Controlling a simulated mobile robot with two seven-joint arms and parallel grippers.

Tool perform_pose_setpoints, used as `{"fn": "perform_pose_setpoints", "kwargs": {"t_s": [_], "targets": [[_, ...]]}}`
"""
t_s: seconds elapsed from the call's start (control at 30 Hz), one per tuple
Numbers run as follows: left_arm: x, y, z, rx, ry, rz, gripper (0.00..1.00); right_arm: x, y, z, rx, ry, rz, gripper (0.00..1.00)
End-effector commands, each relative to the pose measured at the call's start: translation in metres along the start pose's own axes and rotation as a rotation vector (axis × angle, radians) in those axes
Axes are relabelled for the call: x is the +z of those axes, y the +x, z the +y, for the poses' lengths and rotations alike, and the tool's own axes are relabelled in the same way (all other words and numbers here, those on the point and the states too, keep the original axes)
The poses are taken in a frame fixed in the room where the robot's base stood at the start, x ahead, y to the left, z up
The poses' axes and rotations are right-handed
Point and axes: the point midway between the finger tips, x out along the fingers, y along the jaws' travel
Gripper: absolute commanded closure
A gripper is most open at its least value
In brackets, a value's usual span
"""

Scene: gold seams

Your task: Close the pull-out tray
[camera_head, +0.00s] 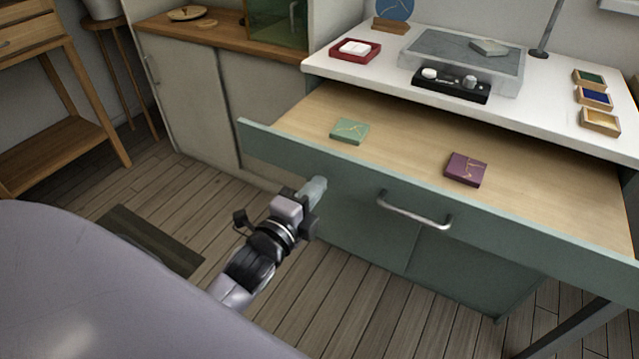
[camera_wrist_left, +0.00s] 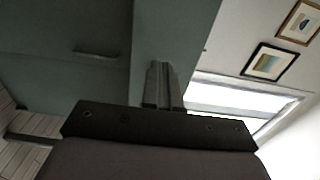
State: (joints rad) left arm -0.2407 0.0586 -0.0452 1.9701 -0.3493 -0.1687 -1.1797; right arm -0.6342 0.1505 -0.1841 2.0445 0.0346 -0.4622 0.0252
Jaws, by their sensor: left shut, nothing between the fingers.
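The pull-out tray (camera_head: 400,148) is pulled out from under the white worktop, with a wooden bottom and a grey-green front panel (camera_head: 345,172). A metal bar handle (camera_head: 413,211) is on that front. A green square piece (camera_head: 349,131) and a purple square piece (camera_head: 465,169), both with gold seams, lie in the tray. My left gripper (camera_head: 318,187) is at the front panel, left of the handle; I cannot tell whether it touches. In the left wrist view its fingers (camera_wrist_left: 162,86) are together with nothing between them, before a grey-green panel (camera_wrist_left: 165,35). My right gripper is not in view.
The white worktop (camera_head: 380,72) carries a red dish (camera_head: 355,50), a black control box (camera_head: 450,85) and small colour boxes (camera_head: 593,97). A low cabinet (camera_head: 190,90) stands at left. A dark mat (camera_head: 150,240) lies on the floor.

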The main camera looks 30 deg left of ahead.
Motion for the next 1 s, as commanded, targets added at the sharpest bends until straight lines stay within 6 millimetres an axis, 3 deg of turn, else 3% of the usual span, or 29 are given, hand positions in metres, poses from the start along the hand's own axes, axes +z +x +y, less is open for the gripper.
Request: {"fn": "perform_pose_setpoints", "kwargs": {"t_s": [0.23,0.77,1.0], "targets": [[0.0,0.018,0.0,0.0,0.001,0.0,1.0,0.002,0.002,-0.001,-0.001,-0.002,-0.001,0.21],[0.0,0.023,0.0,0.0,0.0,0.0,1.0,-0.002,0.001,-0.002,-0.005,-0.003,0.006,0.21],[0.0,0.053,-0.001,-0.004,0.002,0.0,1.0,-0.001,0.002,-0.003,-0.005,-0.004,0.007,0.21]]}}
